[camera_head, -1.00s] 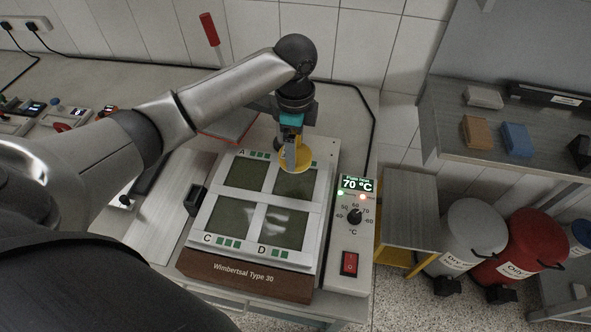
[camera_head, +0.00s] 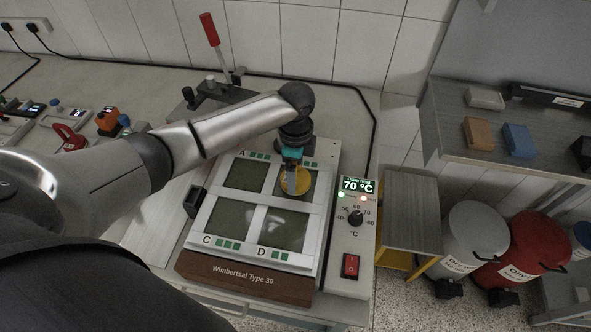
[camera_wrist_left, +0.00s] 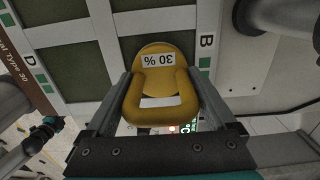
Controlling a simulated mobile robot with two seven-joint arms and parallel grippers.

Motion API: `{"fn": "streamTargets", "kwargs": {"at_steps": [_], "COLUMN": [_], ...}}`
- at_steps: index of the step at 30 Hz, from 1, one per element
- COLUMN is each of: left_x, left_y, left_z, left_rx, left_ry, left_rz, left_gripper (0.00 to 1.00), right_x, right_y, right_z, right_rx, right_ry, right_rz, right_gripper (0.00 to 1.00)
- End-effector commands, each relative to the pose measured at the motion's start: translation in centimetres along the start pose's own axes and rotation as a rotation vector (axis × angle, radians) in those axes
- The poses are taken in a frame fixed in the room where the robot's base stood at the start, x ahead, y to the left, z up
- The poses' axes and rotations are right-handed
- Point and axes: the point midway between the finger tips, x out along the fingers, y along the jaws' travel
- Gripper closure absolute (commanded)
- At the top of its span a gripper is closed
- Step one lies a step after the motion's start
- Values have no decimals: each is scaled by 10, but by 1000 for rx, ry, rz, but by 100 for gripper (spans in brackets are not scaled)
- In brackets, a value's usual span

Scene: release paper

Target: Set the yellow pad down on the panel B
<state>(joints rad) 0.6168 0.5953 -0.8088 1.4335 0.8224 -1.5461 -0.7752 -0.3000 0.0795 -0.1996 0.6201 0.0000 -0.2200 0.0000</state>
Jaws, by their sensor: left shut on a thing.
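The yellow pad (camera_head: 299,184) is a round disc with a raised handle. It shows in the left wrist view (camera_wrist_left: 160,88) with a "30 %" label. My left gripper (camera_head: 291,167) is shut on the pad's handle, with its fingers on both sides in the wrist view (camera_wrist_left: 160,100). The pad is over panel B (camera_wrist_left: 127,48), the dark square at the plate's far right in the head view, and hides most of it. I cannot tell whether pad and panel touch. My right gripper is not in view.
The white plate frame (camera_head: 251,197) has other dark panels, A (camera_head: 245,175), C (camera_head: 233,216) and D (camera_head: 283,228), all bare. A control box (camera_head: 352,235) reading 70 °C stands at its right. A red-handled lever (camera_head: 210,30) stands behind. Bins and a shelf are at the right.

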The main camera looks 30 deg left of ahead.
Motion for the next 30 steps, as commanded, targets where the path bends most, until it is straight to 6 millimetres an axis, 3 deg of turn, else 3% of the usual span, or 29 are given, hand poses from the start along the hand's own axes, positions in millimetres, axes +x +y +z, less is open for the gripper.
{"fn": "streamTargets", "kwargs": {"at_steps": [4,5,7,17,20,30], "left_x": [1,3,2,-3,-16,-88], "left_y": [-1,0,0,0,-1,-1], "left_z": [-1,0,0,0,0,0], "left_rx": [-1,0,0,0,1,0], "left_ry": [3,0,0,1,2,3], "left_rz": [-3,0,0,-2,-2,-3], "left_gripper": [100,8,1,0,0,0], "right_x": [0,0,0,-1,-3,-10], "right_y": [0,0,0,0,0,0], "right_z": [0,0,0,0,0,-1], "right_rx": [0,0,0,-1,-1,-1], "right_ry": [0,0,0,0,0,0], "right_rz": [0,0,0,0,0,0], "right_gripper": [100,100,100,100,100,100]}}
